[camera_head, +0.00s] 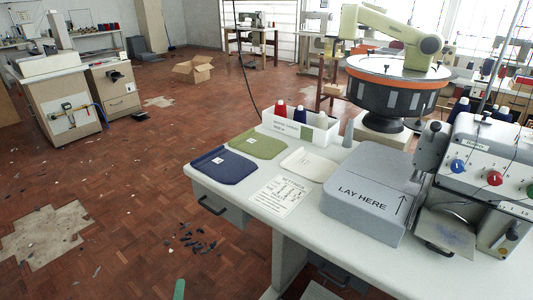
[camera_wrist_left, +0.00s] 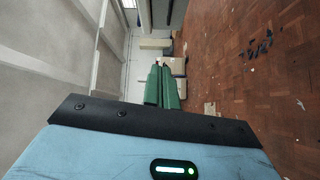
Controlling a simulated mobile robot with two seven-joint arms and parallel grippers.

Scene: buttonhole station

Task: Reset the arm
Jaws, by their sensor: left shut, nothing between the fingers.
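My left gripper (camera_head: 179,290) shows only as a green fingertip at the bottom edge of the head view, over the parquet floor and left of the white table (camera_head: 262,191). In the left wrist view its two green fingers (camera_wrist_left: 161,86) are together, with nothing between them. They are apart from the table and everything on it. The rest of my left arm is outside the head view. My right gripper is in neither view.
On the table are a blue pocket piece (camera_head: 222,166), a green one (camera_head: 257,144), a white one (camera_head: 308,164), a printed sheet (camera_head: 280,196), a grey "LAY HERE" block (camera_head: 362,225) and a machine (camera_head: 492,175). Open floor (camera_head: 140,225) lies left.

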